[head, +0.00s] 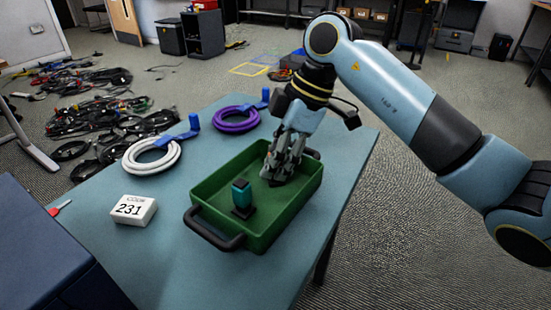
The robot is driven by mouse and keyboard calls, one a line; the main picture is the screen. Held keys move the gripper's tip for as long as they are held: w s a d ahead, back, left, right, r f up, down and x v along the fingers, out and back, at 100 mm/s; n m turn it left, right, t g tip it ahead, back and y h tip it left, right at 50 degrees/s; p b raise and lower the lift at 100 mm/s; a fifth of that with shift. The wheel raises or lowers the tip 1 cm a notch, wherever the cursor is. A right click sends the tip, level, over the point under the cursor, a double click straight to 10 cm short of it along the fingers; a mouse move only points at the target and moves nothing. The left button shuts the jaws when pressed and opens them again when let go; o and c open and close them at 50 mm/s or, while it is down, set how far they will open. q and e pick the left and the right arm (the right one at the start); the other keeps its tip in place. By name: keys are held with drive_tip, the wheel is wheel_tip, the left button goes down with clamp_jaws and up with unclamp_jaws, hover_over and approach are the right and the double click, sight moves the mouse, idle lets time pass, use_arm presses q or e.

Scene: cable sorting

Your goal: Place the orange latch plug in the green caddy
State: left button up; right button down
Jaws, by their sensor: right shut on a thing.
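The green caddy (275,234) stands on the blue-grey table with a dark handle at each end. A teal plug-like block (241,194) with a black base stands upright inside it, toward the near end. My right gripper (276,178) reaches down into the far part of the caddy, fingers pointing down. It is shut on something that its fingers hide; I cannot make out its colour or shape. I cannot pick out the orange latch plug anywhere. My left gripper is not in view.
A white coiled cable (133,165) and a purple coiled cable (238,126), each with blue ends, lie left of the caddy. A white block marked 231 (133,210) and a small red-ended item (57,209) lie nearer. The table's near part is clear.

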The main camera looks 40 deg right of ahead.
drive_tip(key=c, duration=1.1)
unclamp_jaws()
drive_tip(key=p+v, duration=0.3)
drive_tip(key=v, duration=0.9)
drive_tip(key=shift+r+p, duration=0.15)
drive_tip(key=shift+p, duration=0.2)
drive_tip(key=shift+a, duration=0.1)
